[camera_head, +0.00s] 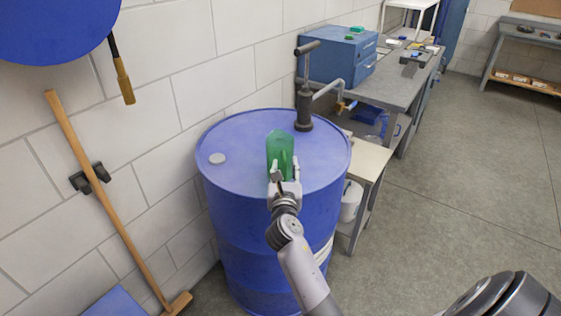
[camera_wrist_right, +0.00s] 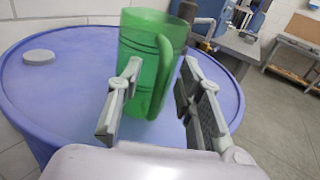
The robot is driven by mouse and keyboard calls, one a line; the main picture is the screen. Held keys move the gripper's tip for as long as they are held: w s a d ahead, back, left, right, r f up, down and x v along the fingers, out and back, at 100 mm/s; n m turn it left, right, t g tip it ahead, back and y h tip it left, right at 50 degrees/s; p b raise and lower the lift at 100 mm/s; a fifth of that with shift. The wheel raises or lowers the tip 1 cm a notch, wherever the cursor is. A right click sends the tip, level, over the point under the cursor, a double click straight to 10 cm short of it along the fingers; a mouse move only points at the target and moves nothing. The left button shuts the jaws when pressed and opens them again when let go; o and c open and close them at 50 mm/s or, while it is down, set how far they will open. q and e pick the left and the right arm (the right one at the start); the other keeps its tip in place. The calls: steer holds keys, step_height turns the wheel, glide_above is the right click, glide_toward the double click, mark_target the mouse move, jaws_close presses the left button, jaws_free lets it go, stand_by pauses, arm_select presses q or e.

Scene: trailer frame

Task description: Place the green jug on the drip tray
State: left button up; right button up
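The green jug (camera_head: 279,150) stands upright on top of the blue drum (camera_head: 232,135). In the right wrist view the jug (camera_wrist_right: 142,45) is straight ahead, with its handle turned toward me. My right gripper (camera_head: 286,171) is at the near side of the jug. Its fingers are apart on either side of the handle, with a visible gap to the right finger, so it is open. I cannot clearly pick out a drip tray; a low stand with a pale top (camera_head: 368,160) is right of the drum. My left gripper is not in view.
A dark hand pump (camera_head: 304,108) rises from the drum behind the jug, its spout pointing right. A white cap (camera_head: 217,158) lies on the drum's left. A workbench (camera_head: 385,88) with a blue cabinet (camera_head: 340,55) runs along the wall. The floor at right is clear.

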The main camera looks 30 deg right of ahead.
steer(key=shift+c, duration=0.2)
jaws_close()
stand_by(0.6)
